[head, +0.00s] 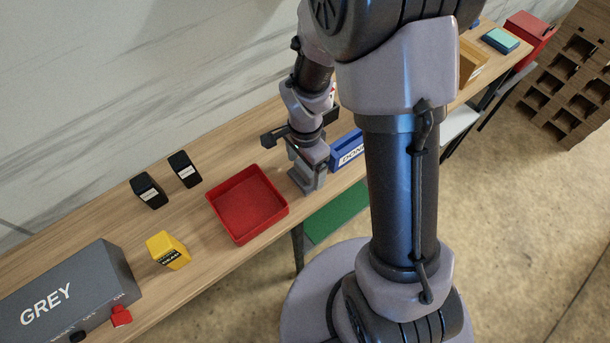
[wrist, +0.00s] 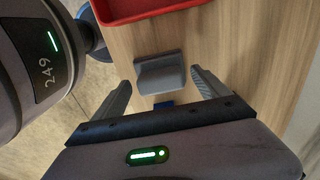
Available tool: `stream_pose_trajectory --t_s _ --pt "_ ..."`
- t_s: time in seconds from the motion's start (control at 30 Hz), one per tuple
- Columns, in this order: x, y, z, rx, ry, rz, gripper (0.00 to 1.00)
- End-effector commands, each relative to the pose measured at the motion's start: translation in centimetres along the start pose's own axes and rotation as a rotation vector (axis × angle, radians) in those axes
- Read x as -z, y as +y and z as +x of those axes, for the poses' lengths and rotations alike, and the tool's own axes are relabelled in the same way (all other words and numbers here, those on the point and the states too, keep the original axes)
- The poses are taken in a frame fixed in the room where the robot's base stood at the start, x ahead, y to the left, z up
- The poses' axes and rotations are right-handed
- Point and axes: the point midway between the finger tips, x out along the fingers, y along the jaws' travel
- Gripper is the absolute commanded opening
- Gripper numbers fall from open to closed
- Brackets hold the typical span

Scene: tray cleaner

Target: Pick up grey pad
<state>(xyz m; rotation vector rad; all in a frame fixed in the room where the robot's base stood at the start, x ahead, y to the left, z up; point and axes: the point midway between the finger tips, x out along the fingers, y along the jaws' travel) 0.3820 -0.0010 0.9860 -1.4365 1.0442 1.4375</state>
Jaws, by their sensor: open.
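The grey pad (wrist: 160,72) is a small stepped grey block on the wooden table in the wrist view. My gripper (wrist: 161,79) is open, with one finger on each side of the pad and a visible gap on both sides. Whether the fingertips are level with the pad or above it is hard to tell. In the head view my gripper (head: 308,176) points down at the table just right of the red tray (head: 247,236). There the pad is hard to tell apart from the grey fingers.
The red tray's edge (wrist: 140,18) lies just beyond the pad in the wrist view. A blue bin (head: 347,152) stands close right of my gripper. Two black containers (head: 149,190), a yellow one (head: 168,251) and a box marked GREY (head: 65,290) are to the left.

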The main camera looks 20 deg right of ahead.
Motion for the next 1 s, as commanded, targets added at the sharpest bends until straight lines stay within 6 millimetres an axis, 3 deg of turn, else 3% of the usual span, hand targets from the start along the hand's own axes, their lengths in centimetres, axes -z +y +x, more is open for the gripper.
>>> stream_pose_trajectory --t_s 0.07,0.27,0.6,0.87,1.0 --pt "0.0 0.0 0.9 0.000 0.000 0.000 0.85" --pt "0.0 0.0 0.8 0.001 0.000 0.000 0.85" --pt "0.0 0.0 0.8 0.002 0.000 0.000 0.21" --pt "0.0 -0.1 0.6 0.002 0.001 0.000 0.19" --pt "0.0 -0.1 -0.6 0.003 0.001 0.000 0.19"
